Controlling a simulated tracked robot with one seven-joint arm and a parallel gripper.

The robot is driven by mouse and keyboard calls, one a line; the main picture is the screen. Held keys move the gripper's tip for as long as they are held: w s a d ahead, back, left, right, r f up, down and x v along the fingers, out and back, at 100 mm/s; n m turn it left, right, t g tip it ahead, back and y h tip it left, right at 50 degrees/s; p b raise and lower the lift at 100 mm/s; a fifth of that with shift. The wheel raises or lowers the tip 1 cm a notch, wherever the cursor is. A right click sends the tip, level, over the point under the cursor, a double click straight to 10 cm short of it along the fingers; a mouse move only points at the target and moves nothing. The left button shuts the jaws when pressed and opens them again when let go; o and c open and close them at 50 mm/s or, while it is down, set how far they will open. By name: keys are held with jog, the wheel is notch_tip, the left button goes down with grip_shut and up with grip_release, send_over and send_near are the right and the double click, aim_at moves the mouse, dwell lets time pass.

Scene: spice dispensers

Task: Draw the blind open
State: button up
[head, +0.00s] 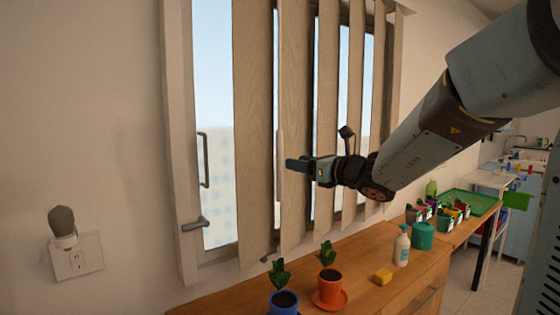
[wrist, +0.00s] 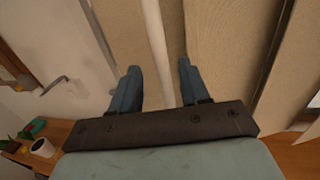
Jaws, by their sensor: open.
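The blind (head: 254,130) is a row of tall vertical beige slats hanging across the window, with sky showing through the gaps. A white wand (head: 279,150) hangs upright in front of the slats. My gripper (head: 291,165) is open at the wand's height, close to it. In the wrist view, the wand (wrist: 156,40) runs down between the two spread fingers of my gripper (wrist: 159,66), and a slat (wrist: 210,40) lies behind it. I cannot tell whether either finger touches the wand.
A window handle (head: 196,224) sticks out at the lower left. Below stand a blue pot (head: 284,303), an orange pot (head: 329,288), a yellow sponge (head: 382,277) and a spray bottle (head: 402,247) on the wooden counter (head: 355,262).

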aim_at(280, 159)
jog(key=x, duration=0.7)
jog(key=shift+w+a+f, duration=0.1)
jog(key=shift+w+a, duration=0.2)
jog(key=shift+w, duration=0.05)
grip_shut()
